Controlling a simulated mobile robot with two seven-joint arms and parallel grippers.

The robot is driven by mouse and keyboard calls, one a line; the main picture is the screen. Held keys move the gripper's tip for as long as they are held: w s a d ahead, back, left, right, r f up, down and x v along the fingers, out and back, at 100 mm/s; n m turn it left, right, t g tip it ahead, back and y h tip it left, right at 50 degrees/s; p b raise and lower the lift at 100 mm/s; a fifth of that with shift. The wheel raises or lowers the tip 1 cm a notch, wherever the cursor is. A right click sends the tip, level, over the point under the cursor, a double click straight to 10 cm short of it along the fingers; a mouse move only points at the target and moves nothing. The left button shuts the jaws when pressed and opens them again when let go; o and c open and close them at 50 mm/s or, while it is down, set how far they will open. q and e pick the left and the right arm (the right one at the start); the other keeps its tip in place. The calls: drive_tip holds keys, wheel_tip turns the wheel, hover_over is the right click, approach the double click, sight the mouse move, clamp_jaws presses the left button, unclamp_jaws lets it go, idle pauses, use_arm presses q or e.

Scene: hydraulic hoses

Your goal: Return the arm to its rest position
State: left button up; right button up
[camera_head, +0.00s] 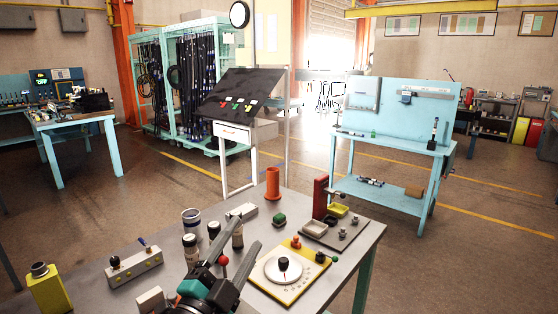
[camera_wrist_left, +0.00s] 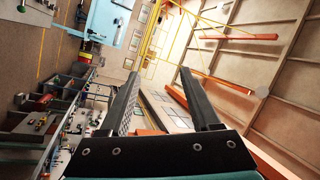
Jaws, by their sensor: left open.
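My left gripper (camera_head: 239,241) comes up from the bottom of the head view, over the near part of the grey workbench (camera_head: 339,240). Its two dark fingers are spread apart and point away from me. In the left wrist view the fingers of the left gripper (camera_wrist_left: 160,73) also stand apart with nothing between them. That view is turned sideways and looks across the hall to the wall and ceiling beams. My right gripper is in neither view.
Close around the left gripper are small bottles (camera_head: 191,251), a yellow-and-white dial panel (camera_head: 298,282) and a grey block with fittings (camera_head: 134,267). An orange cylinder (camera_head: 272,184) and a red upright post (camera_head: 320,197) stand further back. A yellow container (camera_head: 48,290) is at the left.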

use_arm(q)
drive_tip(key=s+a+f+n+g+y, duration=0.3)
drive_tip(key=a+f+n+y, duration=0.15)
drive_tip(key=f, duration=0.25)
drive_tip(key=s+a+f+n+g+y, duration=0.35)
drive_tip(key=f+n, duration=0.25)
drive_tip(key=f, duration=0.2)
drive_tip(key=s+a+f+n+g, duration=0.1)
drive_tip(key=s+f+n+g, duration=0.1)
drive_tip(key=s+f+g, duration=0.6)
drive_tip(key=s+a+f+n+g, duration=0.1)
drive_tip(key=s+f+n, duration=0.15)
drive_tip(key=s, duration=0.85)
wheel_tip(320, 180, down, 28)
drive_tip(key=s+m+g+b, duration=0.1)
drive_tip(key=s+g+b, duration=0.1)
drive_tip(key=b, duration=0.4)
drive_tip(key=s+a+f+b, duration=0.1)
drive_tip(key=s+f+b, duration=0.2)
drive_tip(key=s+f, duration=0.5)
drive_tip(key=s+a+f+b, duration=0.1)
drive_tip(key=s+f+b, duration=0.2)
drive_tip(key=s+f, duration=0.4)
wheel_tip(320, 180, down, 6)
drive_tip(key=shift+s+a+g, duration=0.15)
drive_tip(key=shift+s+g, duration=0.2)
drive_tip(key=shift+g, duration=0.1)
